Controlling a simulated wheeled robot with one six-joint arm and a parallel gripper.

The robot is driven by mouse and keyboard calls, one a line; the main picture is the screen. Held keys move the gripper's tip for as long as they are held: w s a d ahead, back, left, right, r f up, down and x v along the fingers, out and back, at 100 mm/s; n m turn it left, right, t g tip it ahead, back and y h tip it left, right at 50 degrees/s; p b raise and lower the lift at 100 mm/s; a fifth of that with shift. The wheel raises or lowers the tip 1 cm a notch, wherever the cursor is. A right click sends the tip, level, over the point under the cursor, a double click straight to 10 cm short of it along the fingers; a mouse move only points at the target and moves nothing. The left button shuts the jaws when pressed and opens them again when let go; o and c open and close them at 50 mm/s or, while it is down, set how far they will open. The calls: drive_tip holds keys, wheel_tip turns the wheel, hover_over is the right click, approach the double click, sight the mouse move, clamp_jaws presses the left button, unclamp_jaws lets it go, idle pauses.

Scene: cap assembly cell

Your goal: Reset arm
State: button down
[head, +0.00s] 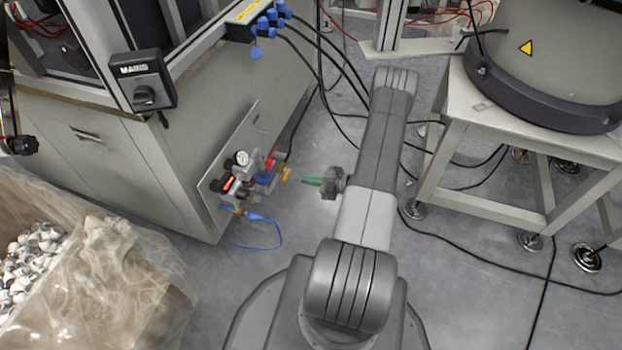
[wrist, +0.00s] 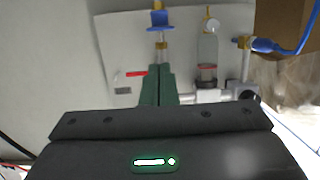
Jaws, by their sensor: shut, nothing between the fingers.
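My gripper (head: 312,181) shows in the head view as green fingers, left of my arm and above the floor. In the wrist view the green fingers (wrist: 158,85) are together, with nothing between them. They point toward the pneumatic unit (head: 250,175) on the side of the grey cabinet, apart from it in the head view. The unit has a round gauge, a red part, blue fittings and yellow fittings. In the wrist view its valves and clear bowl (wrist: 208,52) appear beyond the fingers.
A grey cabinet (head: 150,185) with a mains switch (head: 143,85) stands left. A plastic-lined box of caps (head: 120,270) is at lower left. A metal stand (head: 480,195) bears a large round bowl (head: 545,50) at right. Black cables (head: 480,240) cross the floor.

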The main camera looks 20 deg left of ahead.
drive_tip(key=shift+d, duration=0.25)
drive_tip(key=shift+a, duration=0.1)
drive_tip(key=b, duration=0.3)
approach(264, 179)
drive_tip(key=w+a, duration=0.2)
drive_tip(key=a, duration=0.2)
drive_tip(key=shift+a+r+p, duration=0.15)
drive_tip(key=shift+r+p, duration=0.35)
drive_tip(key=shift+a+r+p, duration=0.2)
drive_tip(key=shift+r+p, duration=0.25)
